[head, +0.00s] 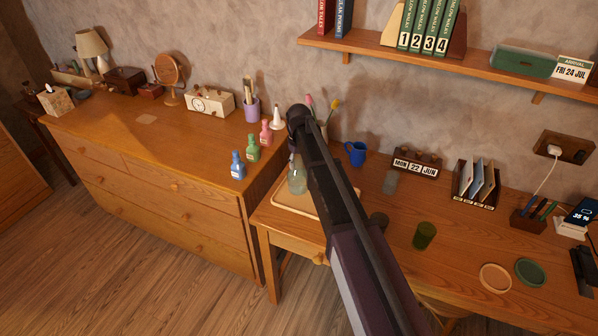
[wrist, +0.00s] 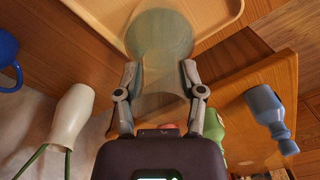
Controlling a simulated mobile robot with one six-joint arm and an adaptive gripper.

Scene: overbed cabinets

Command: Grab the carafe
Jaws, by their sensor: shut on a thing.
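The carafe is clear, greenish glass. In the head view the carafe (head: 297,180) shows just left of my arm, over the wooden tray (head: 283,206) on the desk. My arm hides part of it. In the wrist view the carafe (wrist: 160,38) stands between my two fingers, its round end overlapping the tray (wrist: 205,14). My gripper (wrist: 159,78) is shut on the carafe, one finger on each side. I cannot tell whether the carafe touches the tray. In the head view the fingers are mostly hidden behind my arm.
Blue (head: 238,165), green (head: 253,148) and pink (head: 266,132) bottles stand on the dresser's right end, close to the carafe. A blue mug (head: 356,153) and a block calendar (head: 416,163) stand right of my arm. A dark green cup (head: 424,235) is on the desk.

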